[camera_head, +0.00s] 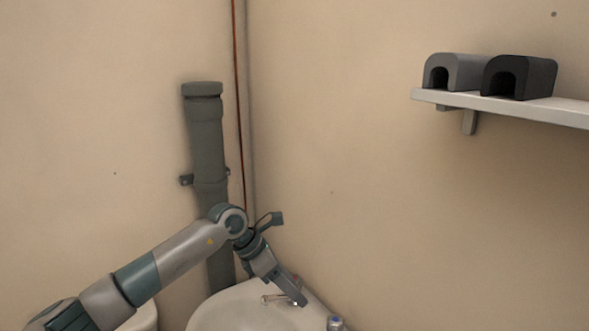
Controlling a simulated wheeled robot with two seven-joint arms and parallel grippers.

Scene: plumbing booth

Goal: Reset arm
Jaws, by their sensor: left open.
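My left arm comes in from the lower left and reaches across the front of the grey pipe. My left gripper (289,288) points down and right over the white sink basin (225,310). It is open, and I see nothing held in it. I cannot tell whether it touches the sink. My right gripper is out of view.
A thick grey vertical pipe (207,140) stands near the corner, partly hidden by my arm. A thin brown pipe (238,100) runs beside it. A white shelf (500,105) at upper right holds a grey arched block (455,70) and a black one (535,75).

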